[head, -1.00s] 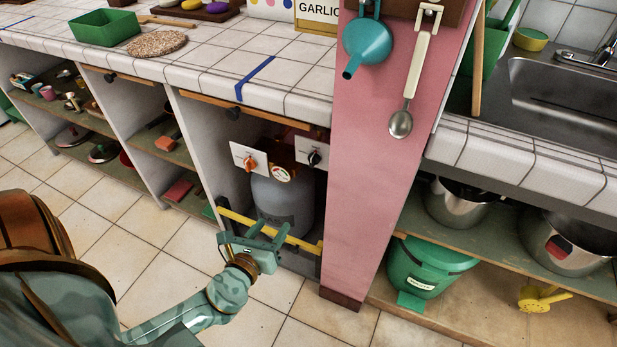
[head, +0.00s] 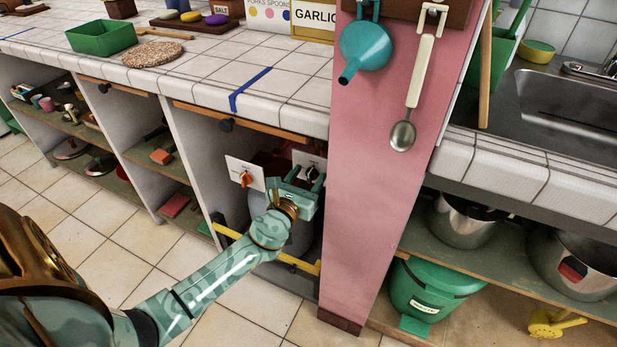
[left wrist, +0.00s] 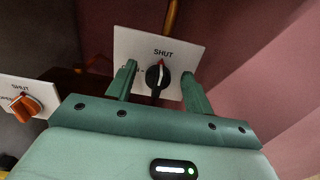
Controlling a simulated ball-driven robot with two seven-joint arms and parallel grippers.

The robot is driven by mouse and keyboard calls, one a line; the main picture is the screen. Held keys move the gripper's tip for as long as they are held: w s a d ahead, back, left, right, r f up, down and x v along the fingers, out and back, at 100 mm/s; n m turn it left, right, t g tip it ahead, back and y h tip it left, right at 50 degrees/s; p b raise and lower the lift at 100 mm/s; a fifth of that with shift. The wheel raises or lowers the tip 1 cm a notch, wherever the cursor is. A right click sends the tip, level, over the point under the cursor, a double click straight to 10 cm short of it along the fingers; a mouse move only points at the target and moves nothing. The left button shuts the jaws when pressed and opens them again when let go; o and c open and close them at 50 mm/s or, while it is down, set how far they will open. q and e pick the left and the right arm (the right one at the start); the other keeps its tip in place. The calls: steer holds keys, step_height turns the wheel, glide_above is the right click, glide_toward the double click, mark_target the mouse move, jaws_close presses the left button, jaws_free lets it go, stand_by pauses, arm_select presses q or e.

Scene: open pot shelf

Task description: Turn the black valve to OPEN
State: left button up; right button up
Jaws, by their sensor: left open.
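The black valve (left wrist: 157,77) is a knob on a white plate (left wrist: 178,50). Its pale mark with a red tip points up at the word SHUT. Lettering at the plate's left is partly covered by a finger. In the head view the black valve (head: 312,173) shows just beyond my left gripper (head: 296,183). In the left wrist view my left gripper (left wrist: 159,70) is open, one finger on each side of the knob. I cannot tell whether the fingers touch it. My right gripper is not in view.
An orange valve (head: 245,178) on its own white plate sits to the left. A grey gas bottle (head: 298,238) stands below, behind a yellow bar (head: 229,231). The pink post (head: 375,190) is close on the right, and the counter's wooden edge (head: 240,118) is above.

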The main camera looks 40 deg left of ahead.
arm_select(q)
steer(key=shift+w, duration=0.2)
steer(key=shift+c, duration=0.3)
steer(key=c, duration=0.9)
